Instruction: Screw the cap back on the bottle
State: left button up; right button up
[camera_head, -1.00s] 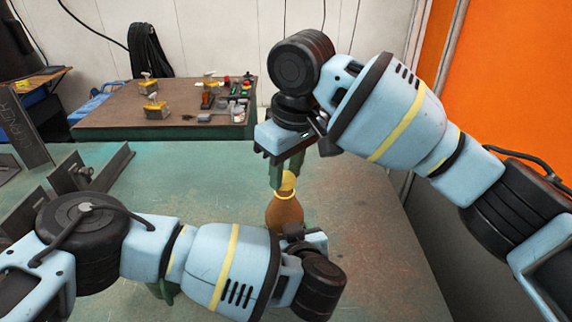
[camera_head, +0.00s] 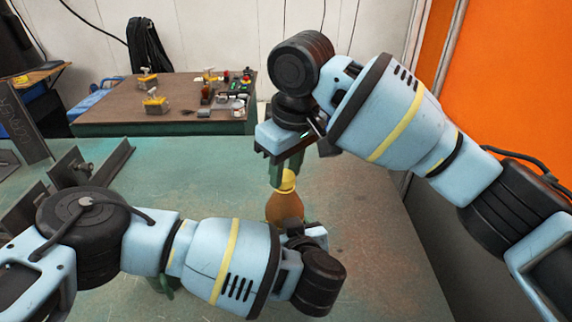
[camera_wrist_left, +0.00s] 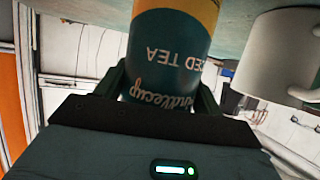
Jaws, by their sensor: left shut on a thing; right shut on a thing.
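The bottle (camera_head: 285,207) is amber brown with a yellow top and stands upright in the middle of the head view. In the left wrist view its teal label (camera_wrist_left: 165,58) reads ICED TEA, upside down. My left gripper (camera_wrist_left: 160,88) is shut on the bottle's body, one finger on each side. In the head view my left wrist hides the lower bottle and these fingers. My right gripper (camera_head: 286,168) points down from above, shut at the yellow cap (camera_head: 287,183) on the bottle's top. Its fingers partly cover the cap, so I cannot tell how it is seated on the neck.
A white mug (camera_wrist_left: 283,58) shows beside the bottle in the left wrist view. Dark metal angle pieces (camera_head: 82,172) lie at the left of the green table (camera_head: 380,235). A brown-topped table (camera_head: 180,108) with small parts stands behind. The green table's right side is clear.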

jog(key=shift+f, duration=0.1)
pick_arm(q)
jog(key=c, duration=0.5)
pick_arm(e)
jog(key=m, duration=0.6)
jog(key=shift+s+a+t+h, duration=0.1)
jog(key=shift+a+t+h, duration=0.1)
jog(key=shift+t+h, duration=0.15)
jog(key=m+h, duration=0.1)
jog(key=m, duration=0.9)
jog(key=shift+a+h, duration=0.1)
jog(key=shift+h, duration=0.15)
jog(key=m+g, duration=0.1)
jog(key=m, duration=0.3)
jog(key=shift+m+h, duration=0.3)
jog(key=shift+m, duration=0.1)
jog(key=m, duration=0.3)
jog(key=shift+w+a+g, duration=0.1)
jog(key=shift+w+g, duration=0.15)
jog(key=m, duration=0.3)
jog(key=shift+m, duration=0.4)
jog(key=m+g, duration=0.1)
jog(key=m, duration=0.4)
jog(key=shift+w, duration=0.1)
